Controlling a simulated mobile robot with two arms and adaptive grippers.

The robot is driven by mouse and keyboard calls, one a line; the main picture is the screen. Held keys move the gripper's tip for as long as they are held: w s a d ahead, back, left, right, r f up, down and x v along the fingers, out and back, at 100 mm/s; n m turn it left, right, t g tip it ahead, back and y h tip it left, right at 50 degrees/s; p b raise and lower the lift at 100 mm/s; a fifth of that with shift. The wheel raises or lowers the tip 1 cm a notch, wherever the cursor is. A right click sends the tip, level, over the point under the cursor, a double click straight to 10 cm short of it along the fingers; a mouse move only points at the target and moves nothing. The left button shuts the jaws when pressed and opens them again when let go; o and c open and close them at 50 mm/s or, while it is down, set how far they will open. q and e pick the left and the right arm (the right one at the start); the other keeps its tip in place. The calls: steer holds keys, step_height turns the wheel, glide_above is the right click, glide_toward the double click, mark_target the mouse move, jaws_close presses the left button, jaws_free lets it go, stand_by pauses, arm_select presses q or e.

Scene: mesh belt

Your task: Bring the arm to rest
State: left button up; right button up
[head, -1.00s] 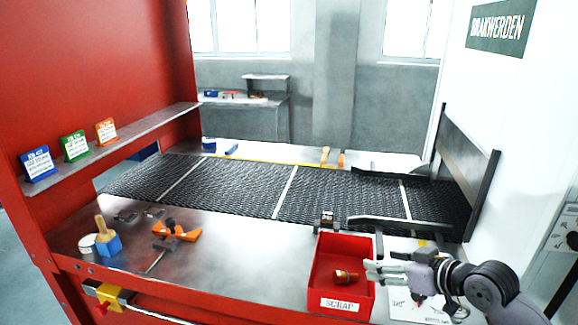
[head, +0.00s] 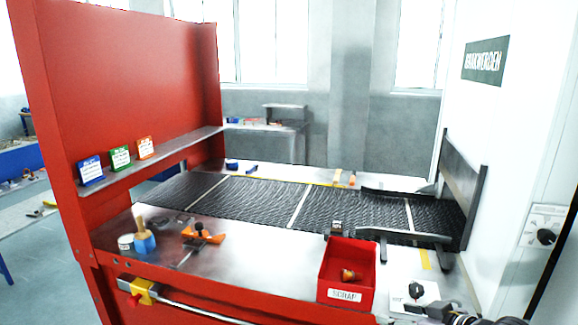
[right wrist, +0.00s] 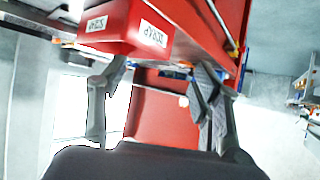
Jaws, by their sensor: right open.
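My right arm is at the bottom right of the head view. Its gripper (head: 414,311) is low in front of the bench edge, partly cut off by the picture's bottom. In the right wrist view the same gripper (right wrist: 158,78) has its two fingers spread wide with nothing held between them. The red SCRAP bin (head: 336,262) stands on the bench just up and left of the gripper. It also shows at the top of the right wrist view (right wrist: 108,40). My left gripper is in neither view.
A small brass-coloured part (head: 348,275) lies in the bin. A white card (head: 425,292) lies to its right. The dark mesh belt (head: 260,199) runs behind. A brush in a blue block (head: 144,242) and an orange tool (head: 204,236) are at left. A control panel (head: 541,226) is at right.

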steer(key=s+a+f+m+g+h, duration=0.1)
steer(key=s+a+f+g+h, duration=0.3)
steer(key=s+f, duration=0.95)
steer(key=s+f+m+g+h, duration=0.1)
steer(key=s+f+m+g, duration=0.25)
steer(key=s, duration=1.25)
steer(key=s+d+f+b+x, duration=0.1)
steer(key=s+x, duration=0.2)
steer(key=x, duration=1)
steer(key=s+f+b+x, duration=0.1)
steer(key=s+x, duration=0.2)
steer(key=x, duration=1)
arm_select(q)
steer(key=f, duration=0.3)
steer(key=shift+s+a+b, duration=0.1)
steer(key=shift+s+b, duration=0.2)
steer(key=shift+b, duration=0.1)
arm_select(e)
steer(key=s+d+f+g, duration=0.1)
steer(key=s+d+f, duration=0.1)
steer(key=s+f, duration=0.7)
steer(key=s+d+f+n, duration=0.1)
steer(key=s+d+f, duration=0.1)
steer(key=s+f, duration=0.7)
steer(key=shift+g+h, duration=0.3)
steer(key=shift+g, duration=0.05)
steer(key=shift+d, duration=0.1)
steer(key=shift+c, duration=0.4)
